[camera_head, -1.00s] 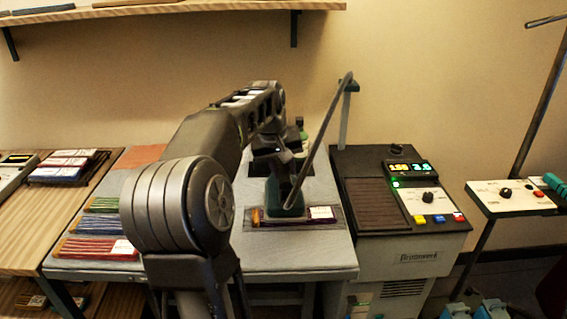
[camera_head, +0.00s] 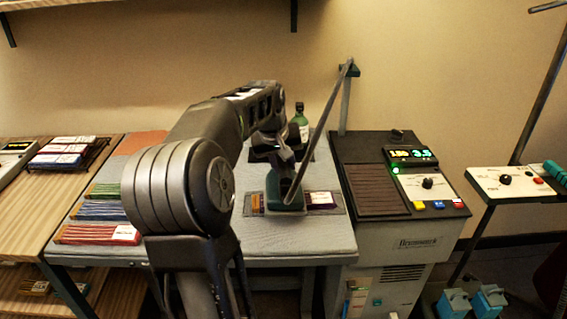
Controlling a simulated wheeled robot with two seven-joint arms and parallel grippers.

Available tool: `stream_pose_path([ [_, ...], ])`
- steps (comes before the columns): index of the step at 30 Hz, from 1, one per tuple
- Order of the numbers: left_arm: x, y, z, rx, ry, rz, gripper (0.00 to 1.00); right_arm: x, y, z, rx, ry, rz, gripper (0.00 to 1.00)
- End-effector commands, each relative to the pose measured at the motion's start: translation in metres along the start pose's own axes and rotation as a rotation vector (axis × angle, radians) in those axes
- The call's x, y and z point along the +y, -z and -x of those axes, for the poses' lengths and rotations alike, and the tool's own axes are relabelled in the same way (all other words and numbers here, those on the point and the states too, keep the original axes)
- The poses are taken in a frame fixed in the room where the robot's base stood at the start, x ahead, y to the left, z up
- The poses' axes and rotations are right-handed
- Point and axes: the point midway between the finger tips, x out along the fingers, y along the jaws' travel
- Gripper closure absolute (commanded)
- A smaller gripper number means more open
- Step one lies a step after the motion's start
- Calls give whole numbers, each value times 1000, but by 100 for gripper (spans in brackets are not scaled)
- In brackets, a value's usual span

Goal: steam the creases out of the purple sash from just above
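The purple sash (camera_head: 321,206) lies on a dark mat (camera_head: 340,211) at the front middle of the grey table. Purple and orange show at its left end, and a white label at its right. My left gripper (camera_head: 283,160) is above it, shut on the upper part of a teal steamer head (camera_head: 286,201). The steamer head covers the middle of the sash; I cannot tell whether it touches it or hovers just above. A dark hose (camera_head: 322,122) runs from the steamer head up to a post. My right gripper is not in view.
Green, blue and red striped bundles (camera_head: 98,234) lie at the table's left. A green bottle (camera_head: 300,122) stands behind the steamer head. A dark control unit (camera_head: 369,203) with lit displays adjoins the right side. A control panel on a stand (camera_head: 511,184) is farther right.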

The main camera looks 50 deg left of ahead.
Motion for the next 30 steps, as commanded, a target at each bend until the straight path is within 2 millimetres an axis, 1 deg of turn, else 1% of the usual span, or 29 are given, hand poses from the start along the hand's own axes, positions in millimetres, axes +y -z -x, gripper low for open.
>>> stream_pose_path([
  [1, 1, 2, 2, 6, -3, 0, 100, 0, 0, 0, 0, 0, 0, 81],
  [8, 1, 2, 2, 6, -2, 0, 100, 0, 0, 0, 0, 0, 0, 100],
  [30, 1, 2, 2, 6, -3, 0, 100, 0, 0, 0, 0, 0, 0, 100],
])
